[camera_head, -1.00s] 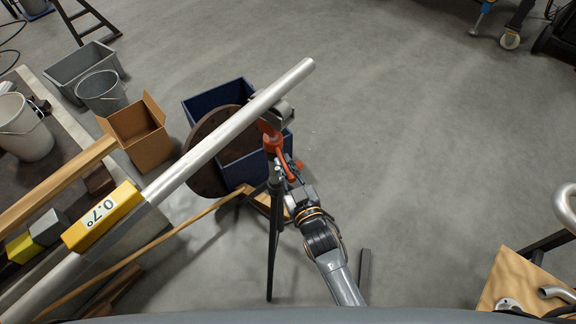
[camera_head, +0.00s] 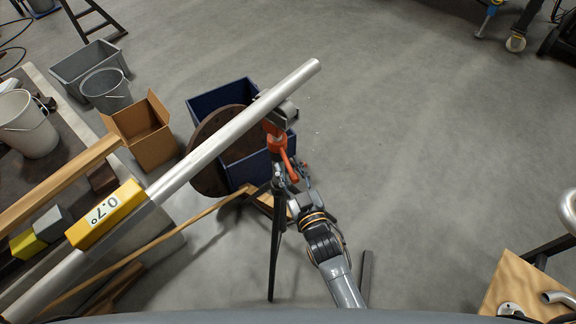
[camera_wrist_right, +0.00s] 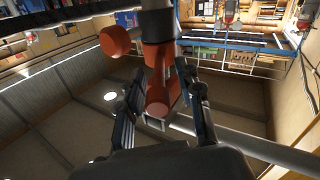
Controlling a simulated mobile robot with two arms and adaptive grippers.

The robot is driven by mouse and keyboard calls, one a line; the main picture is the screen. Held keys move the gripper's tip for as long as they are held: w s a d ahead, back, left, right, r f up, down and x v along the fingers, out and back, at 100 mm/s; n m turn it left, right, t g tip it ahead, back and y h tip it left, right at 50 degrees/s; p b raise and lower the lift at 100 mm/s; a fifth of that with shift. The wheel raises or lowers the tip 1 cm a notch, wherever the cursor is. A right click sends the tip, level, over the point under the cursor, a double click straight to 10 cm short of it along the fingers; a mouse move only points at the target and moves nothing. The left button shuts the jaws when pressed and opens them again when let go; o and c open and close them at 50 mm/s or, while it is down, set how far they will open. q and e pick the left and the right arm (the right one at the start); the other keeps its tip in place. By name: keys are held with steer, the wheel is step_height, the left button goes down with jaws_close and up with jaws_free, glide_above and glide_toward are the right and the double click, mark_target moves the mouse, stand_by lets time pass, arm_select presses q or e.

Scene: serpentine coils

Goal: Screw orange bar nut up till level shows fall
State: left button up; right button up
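The orange bar nut (camera_head: 286,158) sits under the head of a black tripod stand (camera_head: 276,235). A long silver pipe (camera_head: 240,122) rests on the stand's head and slopes up to the right in the head view. A yellow level (camera_head: 106,214) on the pipe reads 0.7°. My right gripper (camera_head: 292,178) is at the nut's bar from below. In the right wrist view, its two fingers (camera_wrist_right: 160,92) stand apart on either side of an orange bar (camera_wrist_right: 157,93), with gaps visible. Contact cannot be made out. My left gripper is not in view.
A blue crate (camera_head: 217,97) and a brown round disc (camera_head: 205,182) stand behind the stand. A cardboard box (camera_head: 152,150), a grey tub (camera_head: 84,62) and buckets (camera_head: 28,128) are at left. A wooden bench (camera_head: 512,284) is at lower right. Floor right of the stand is clear.

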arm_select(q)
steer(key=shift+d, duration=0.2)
arm_select(e)
steer(key=v, duration=1.1)
steer(key=shift+r, duration=0.1)
